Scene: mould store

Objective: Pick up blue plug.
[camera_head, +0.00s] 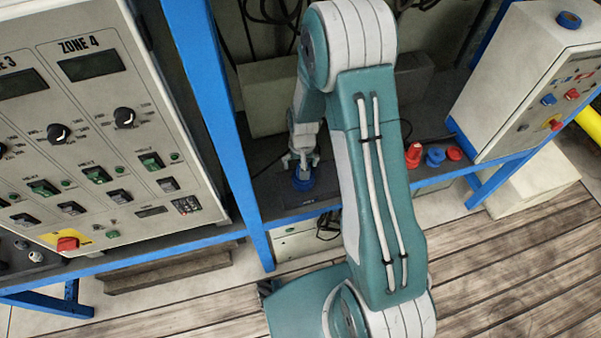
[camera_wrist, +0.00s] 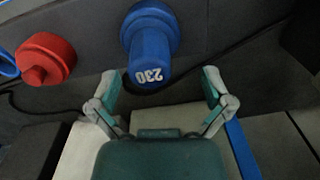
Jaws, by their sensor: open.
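The blue plug (camera_wrist: 150,40) stands on the dark shelf, with a wide round base and a narrower body marked 230 in white. In the wrist view its numbered end reaches close to the gap between my fingertips. My gripper (camera_wrist: 159,82) is open, one finger to each side of that gap, with nothing held. In the head view my gripper (camera_head: 302,163) is just above the blue plug (camera_head: 303,182), whose top is partly hidden by the fingers. I cannot tell whether the fingers touch it.
A red plug (camera_wrist: 46,59) stands to the left in the wrist view. In the head view it (camera_head: 414,155) is right of my arm, beside another blue piece (camera_head: 435,157) and a red piece (camera_head: 454,153). A control cabinet (camera_head: 95,130) and blue post (camera_head: 212,95) stand left.

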